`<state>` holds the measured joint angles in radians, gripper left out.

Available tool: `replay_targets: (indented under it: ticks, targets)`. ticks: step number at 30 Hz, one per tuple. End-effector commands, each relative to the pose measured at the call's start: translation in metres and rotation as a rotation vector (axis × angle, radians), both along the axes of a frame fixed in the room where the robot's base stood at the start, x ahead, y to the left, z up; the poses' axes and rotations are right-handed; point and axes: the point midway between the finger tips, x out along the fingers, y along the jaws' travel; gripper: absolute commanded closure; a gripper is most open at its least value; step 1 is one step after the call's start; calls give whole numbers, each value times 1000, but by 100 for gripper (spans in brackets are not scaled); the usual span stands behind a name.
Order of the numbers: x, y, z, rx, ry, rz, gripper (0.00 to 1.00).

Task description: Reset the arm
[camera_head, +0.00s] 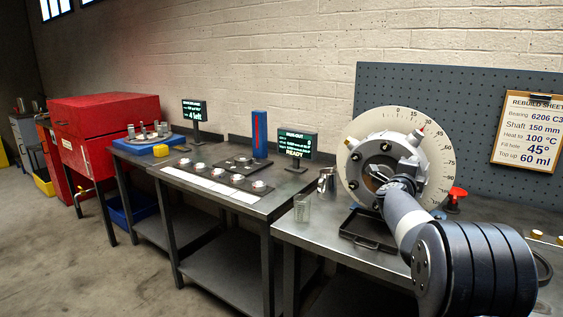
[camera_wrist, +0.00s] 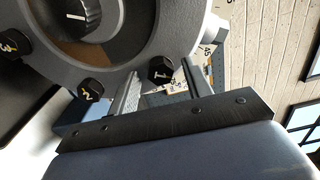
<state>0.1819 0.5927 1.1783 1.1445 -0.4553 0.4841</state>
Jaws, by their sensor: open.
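My arm reaches from the lower right of the head view to the grey round rotor housing (camera_head: 372,158), which has a white numbered dial (camera_head: 440,160) behind it. My gripper (camera_head: 382,177) is in front of the housing's lower part. In the wrist view, my gripper (camera_wrist: 160,72) is open, its two fingers standing apart on either side of the black bolt marked 1 (camera_wrist: 161,70). Whether the fingers touch the housing (camera_wrist: 135,50) is unclear. Bolts marked 2 (camera_wrist: 90,89) and 3 (camera_wrist: 14,43) show to the left.
A black tray (camera_head: 368,243), metal jug (camera_head: 326,181) and glass beaker (camera_head: 302,208) are on the bench under my arm or left of it. A red-topped item (camera_head: 457,194) stands right of the dial. Screens (camera_head: 296,144) and a red cabinet (camera_head: 100,115) are farther left.

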Motion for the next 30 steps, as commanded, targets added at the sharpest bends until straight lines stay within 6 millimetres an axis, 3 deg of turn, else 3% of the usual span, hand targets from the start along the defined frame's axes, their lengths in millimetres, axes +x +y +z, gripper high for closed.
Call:
replay_targets:
  ticks: [12,25,30]
  targets:
    - [0,0,1,-263,177,-1,53]
    - [0,0,0,-280,189,1,53]
    - [1,9,0,-278,190,23,53]
